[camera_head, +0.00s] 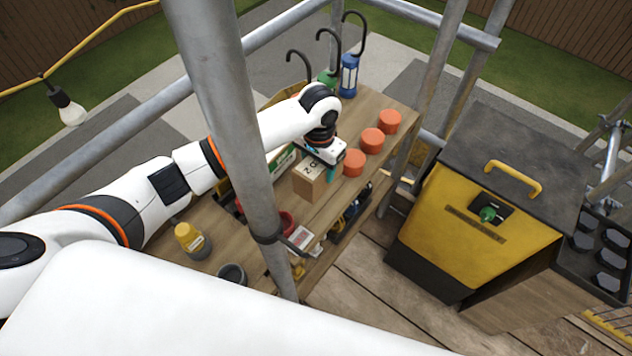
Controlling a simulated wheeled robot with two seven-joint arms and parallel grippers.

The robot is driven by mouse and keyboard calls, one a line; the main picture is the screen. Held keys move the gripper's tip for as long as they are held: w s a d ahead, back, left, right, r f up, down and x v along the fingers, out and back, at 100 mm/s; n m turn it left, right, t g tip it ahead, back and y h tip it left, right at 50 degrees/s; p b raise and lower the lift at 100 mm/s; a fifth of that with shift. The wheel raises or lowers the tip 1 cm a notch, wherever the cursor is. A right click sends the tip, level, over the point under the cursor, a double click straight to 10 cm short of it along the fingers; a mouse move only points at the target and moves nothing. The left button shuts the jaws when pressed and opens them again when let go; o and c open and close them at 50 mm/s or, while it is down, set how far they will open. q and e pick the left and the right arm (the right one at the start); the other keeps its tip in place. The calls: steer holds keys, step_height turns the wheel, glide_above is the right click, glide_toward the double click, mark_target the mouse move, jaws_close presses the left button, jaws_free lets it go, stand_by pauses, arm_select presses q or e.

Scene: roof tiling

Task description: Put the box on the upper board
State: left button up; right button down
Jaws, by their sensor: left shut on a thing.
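A tan cardboard box (308,184) with dark print on its top is at the middle of the upper board (390,98), a wooden shelf fixed among scaffold poles. My left gripper (328,168) reaches in from the left and is shut on the box from above. The box looks upright; I cannot tell whether its underside touches the board. Part of the box's far side is hidden by the gripper. My right gripper is not in view.
Orange cylinders (371,141) stand right of the box. Hooked lanterns (348,78) are behind. A yellow bottle (189,238) and dark cup (232,274) stand front left. A scaffold pole (232,110) crosses before my arm. A yellow toolbox (470,215) stands right.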

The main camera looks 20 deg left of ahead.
arm_select(q)
steer(key=shift+f, duration=0.9)
step_height(320, 180, down, 3)
steer(key=shift+f+p, duration=0.1)
steer(key=shift+p, duration=0.2)
steer(key=shift+f, duration=0.6)
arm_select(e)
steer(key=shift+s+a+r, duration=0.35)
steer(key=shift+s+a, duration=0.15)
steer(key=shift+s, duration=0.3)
arm_select(q)
steer(key=o, duration=1.5)
steer(key=shift+s, duration=0.1)
steer(key=shift+c, duration=0.2)
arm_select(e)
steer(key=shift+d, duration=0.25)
